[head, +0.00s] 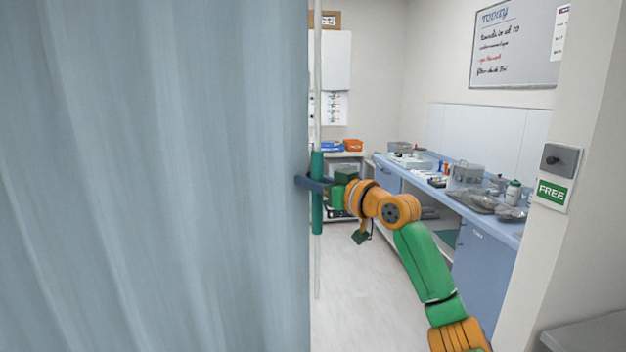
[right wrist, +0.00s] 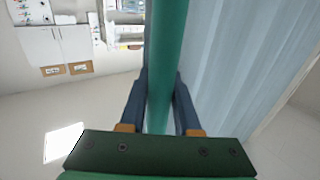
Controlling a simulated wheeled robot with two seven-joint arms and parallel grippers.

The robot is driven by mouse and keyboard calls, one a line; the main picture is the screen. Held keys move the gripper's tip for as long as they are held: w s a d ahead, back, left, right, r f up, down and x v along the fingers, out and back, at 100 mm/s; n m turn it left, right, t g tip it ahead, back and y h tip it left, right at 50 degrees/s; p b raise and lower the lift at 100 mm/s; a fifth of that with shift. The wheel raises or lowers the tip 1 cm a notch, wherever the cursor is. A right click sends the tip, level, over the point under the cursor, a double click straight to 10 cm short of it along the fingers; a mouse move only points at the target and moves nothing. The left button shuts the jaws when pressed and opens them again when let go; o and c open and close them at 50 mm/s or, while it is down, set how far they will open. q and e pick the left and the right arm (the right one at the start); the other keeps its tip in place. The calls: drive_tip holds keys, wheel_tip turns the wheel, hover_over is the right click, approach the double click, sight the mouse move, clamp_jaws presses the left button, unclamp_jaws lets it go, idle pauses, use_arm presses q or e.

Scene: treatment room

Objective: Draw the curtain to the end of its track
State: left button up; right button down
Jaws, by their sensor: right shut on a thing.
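A blue-grey curtain (head: 160,180) hangs in folds over the left half of the head view. Its right edge is near the middle of the picture. A thin pale wand with a green grip (head: 317,222) hangs upright at that edge. My right gripper (head: 312,184) is shut on the green grip. In the right wrist view the green grip (right wrist: 166,60) runs between the two dark blue fingers, with the curtain (right wrist: 235,60) to its right. The track is not in view. My left gripper is not in view.
Right of the curtain is an opening with bare floor (head: 360,290). A blue counter (head: 460,203) with trays and bottles runs along the right wall. A wall edge at right carries a green FREE sign (head: 552,193). A grey surface (head: 590,335) stands at lower right.

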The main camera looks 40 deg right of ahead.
drive_tip(key=shift+w+a+f, duration=0.1)
drive_tip(key=shift+f, duration=0.3)
drive_tip(key=c, duration=1)
unclamp_jaws()
drive_tip(key=o, duration=0.3)
drive_tip(key=shift+w, duration=0.15)
drive_tip(key=shift+o, duration=0.4)
drive_tip(key=shift+w+d+f, duration=0.15)
drive_tip(key=shift+w+d, duration=0.15)
drive_tip(key=shift+d, duration=0.05)
drive_tip(key=s+b, duration=0.5)
drive_tip(key=s, duration=0.2)
drive_tip(key=shift+a+b, duration=0.2)
drive_tip(key=shift+b, duration=0.2)
